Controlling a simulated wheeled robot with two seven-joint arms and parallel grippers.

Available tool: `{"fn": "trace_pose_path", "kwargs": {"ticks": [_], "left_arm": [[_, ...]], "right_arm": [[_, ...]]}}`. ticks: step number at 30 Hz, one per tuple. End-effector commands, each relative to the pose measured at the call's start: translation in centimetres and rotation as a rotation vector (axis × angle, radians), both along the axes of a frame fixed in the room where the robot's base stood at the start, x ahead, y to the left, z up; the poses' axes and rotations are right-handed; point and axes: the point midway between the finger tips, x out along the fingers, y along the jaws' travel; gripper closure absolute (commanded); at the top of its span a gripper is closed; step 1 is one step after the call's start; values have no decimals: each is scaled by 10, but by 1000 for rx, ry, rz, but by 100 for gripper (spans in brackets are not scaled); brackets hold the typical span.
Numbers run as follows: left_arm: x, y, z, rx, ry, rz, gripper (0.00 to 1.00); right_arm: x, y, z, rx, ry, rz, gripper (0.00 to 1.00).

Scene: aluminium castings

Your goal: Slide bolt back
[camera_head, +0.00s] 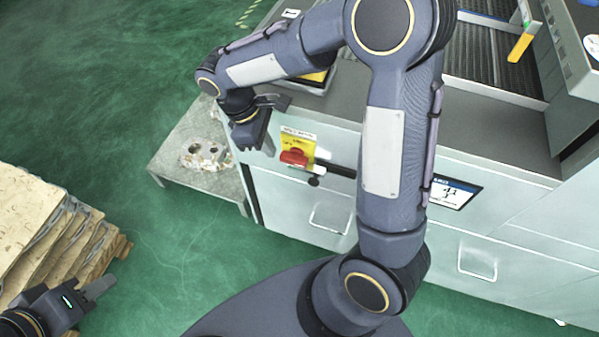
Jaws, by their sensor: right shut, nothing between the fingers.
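A dark horizontal bolt (340,171) with a round black knob (314,181) is on the front of the pale machine cabinet. Its right part passes behind my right arm, so its far end is hidden. My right gripper (262,140) is shut and empty, pointing down near the cabinet's left corner. It is to the left of the knob and apart from it in the picture. My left gripper (98,289) is at the lower left beside the stacked boards, far from the bolt; the gap between its fingers does not show clearly.
A red rotary switch (294,158) on a yellow plate (299,144) is between my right gripper and the knob. A low metal table (223,186) with castings (205,155) stands left of the cabinet (280,205). Layered boards (35,215) are at left. Green floor lies open between.

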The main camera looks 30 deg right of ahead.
Motion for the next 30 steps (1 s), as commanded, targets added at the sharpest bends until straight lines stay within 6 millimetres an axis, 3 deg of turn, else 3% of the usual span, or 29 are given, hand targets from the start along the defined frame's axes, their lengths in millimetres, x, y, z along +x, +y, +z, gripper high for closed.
{"fn": "trace_pose_path", "kwargs": {"ticks": [5,16,22,30], "left_arm": [[0,0,2,0,0,0,64],[0,0,10,0,0,0,64],[0,0,20,0,0,0,64],[0,0,21,0,0,0,64]], "right_arm": [[-5,-6,-19,-2,6,0,100],[-21,-24,-93,-1,6,0,100],[-38,-46,-96,0,3,-4,100],[-45,-54,-99,1,0,-1,100]]}}
